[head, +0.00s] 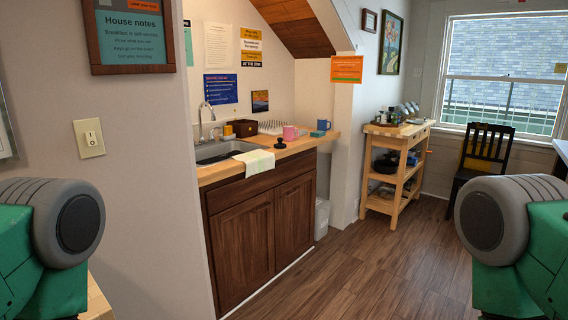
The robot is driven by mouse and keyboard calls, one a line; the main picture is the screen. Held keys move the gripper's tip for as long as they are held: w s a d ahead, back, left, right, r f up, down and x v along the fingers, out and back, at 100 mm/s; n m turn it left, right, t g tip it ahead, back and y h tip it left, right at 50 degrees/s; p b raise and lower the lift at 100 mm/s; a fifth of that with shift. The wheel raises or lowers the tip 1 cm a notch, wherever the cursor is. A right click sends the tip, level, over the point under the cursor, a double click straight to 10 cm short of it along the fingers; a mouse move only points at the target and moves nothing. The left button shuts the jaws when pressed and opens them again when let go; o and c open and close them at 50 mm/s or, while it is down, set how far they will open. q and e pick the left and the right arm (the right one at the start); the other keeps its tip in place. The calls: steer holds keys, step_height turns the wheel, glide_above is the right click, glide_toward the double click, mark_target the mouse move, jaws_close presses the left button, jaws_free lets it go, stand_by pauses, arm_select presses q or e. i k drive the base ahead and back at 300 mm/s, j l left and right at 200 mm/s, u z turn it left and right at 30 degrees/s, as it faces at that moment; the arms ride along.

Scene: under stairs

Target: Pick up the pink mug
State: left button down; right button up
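The pink mug (290,133) stands upright on the wooden countertop (308,142), right of the sink and in front of a white dish rack. It is small and far off in the head view. Only green and grey parts of my arms show at the left and right edges. Neither gripper is in view, and nothing of mine is near the mug.
A blue mug (323,125), a dark plunger-like object (280,142), a sink (222,151) and a draped towel (255,161) share the counter. A wooden cart (396,160) and dark chair (484,157) stand right. Wood floor (350,275) is open ahead; a wall (145,170) is close left.

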mark_target(289, 130)
steer(key=i+l+u, duration=0.35)
steer(key=i+l, duration=0.25)
steer(key=i+l+u, duration=0.2)
steer(key=l, duration=0.3)
steer(key=i+l+u, duration=0.2)
steer(key=l, duration=0.25)
steer(key=i, duration=0.1)
